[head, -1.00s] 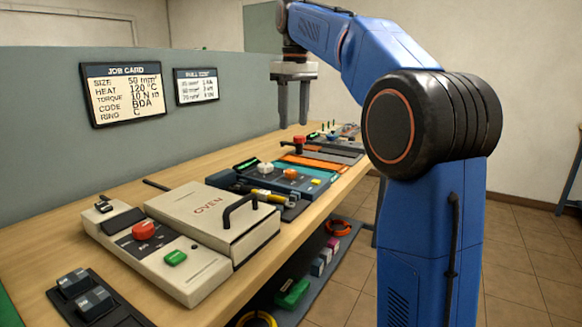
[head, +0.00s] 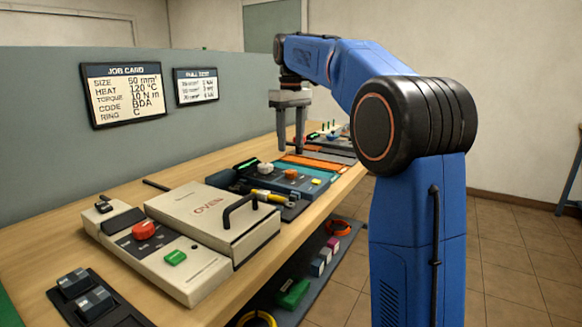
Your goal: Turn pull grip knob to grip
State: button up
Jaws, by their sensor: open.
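My gripper (head: 290,150) points down with its two fingers apart and nothing seen between them. It hangs over the far part of the bench, at the far devices beyond the orange strip. I cannot tell its height above them. No knob marked as the pull grip knob can be read from here. A red knob seen earlier at the far end is now hidden behind the fingers. Nearer knobs are the white knob (head: 265,169) and the orange knob (head: 291,174) on the blue device, and the red knob (head: 143,230) on the oven's control unit.
The oven (head: 205,215) with its black handle stands in the near middle of the bench (head: 60,263). A yellow-handled tool (head: 268,196) lies by the blue device. A job card (head: 124,93) and a pull test card (head: 196,87) hang on the grey partition. A lower shelf holds coloured blocks.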

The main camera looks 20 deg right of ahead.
aim_at(291, 171)
notch_tip(291, 171, down, 9)
jog(key=shift+r, duration=0.1)
dwell(0.3)
jog(key=c, duration=1.1)
